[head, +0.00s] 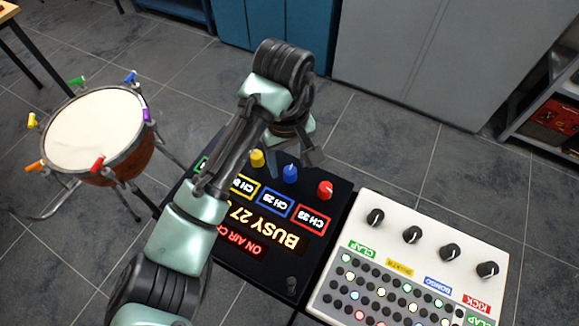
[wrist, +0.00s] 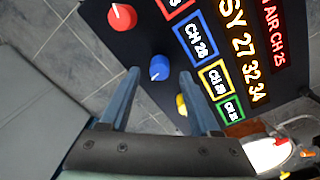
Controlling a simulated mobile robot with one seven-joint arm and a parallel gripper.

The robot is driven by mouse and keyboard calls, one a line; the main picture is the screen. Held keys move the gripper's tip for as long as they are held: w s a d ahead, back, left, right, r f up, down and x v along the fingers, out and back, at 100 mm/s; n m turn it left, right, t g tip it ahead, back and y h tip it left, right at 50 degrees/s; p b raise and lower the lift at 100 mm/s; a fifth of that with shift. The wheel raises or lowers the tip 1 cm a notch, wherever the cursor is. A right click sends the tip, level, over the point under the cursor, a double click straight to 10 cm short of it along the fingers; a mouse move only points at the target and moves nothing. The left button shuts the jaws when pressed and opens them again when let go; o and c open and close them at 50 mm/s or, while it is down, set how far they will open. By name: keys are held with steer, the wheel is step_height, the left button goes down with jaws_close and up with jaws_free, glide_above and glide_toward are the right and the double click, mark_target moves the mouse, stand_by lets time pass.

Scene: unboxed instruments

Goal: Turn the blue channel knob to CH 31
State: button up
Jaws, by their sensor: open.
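The blue channel knob (head: 290,174) stands on the black panel (head: 340,207), between a yellow knob (head: 257,158) and a red knob (head: 325,190). A white mark shows on the blue knob in the wrist view (wrist: 159,68). Its blue-framed display (wrist: 196,40) reads CH and a number in the twenties; the last digit is hard to read. My gripper (wrist: 160,74) is open. Its fingertips appear on either side of the blue knob in the wrist view; I cannot tell whether they touch it. In the head view my arm crosses over the panel and hides its left part.
The panel also shows BUSY 27 32 34 (wrist: 243,50) and an ON AIR line (wrist: 272,35). A white drum machine (head: 349,232) with black knobs stands at the right. A drum (head: 95,125) with coloured knobs stands at the left. Blue and grey cabinets stand behind.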

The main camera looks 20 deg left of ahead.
steer(key=shift+f, duration=1.05)
jaws_close()
